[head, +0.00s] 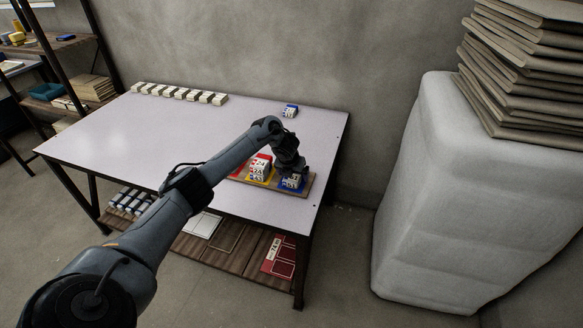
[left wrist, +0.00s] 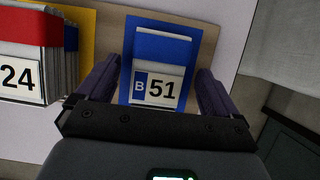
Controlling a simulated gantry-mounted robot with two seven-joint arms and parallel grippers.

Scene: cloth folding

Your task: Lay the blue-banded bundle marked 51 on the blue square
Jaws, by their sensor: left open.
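The blue-banded bundle marked 51 (left wrist: 160,68) lies on the blue square (left wrist: 126,88), whose blue shows around it in the left wrist view. In the head view the bundle (head: 291,182) is at the right end of the board, partly hidden by my gripper. My left gripper (left wrist: 158,75) is open, with one finger on each side of the bundle. A strip of blue shows between the fingers and the bundle, so they look apart from it. My right gripper is not in view.
Another blue-marked bundle (head: 289,111) lies at the table's back right. A row of white bundles (head: 178,93) lines the back left.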

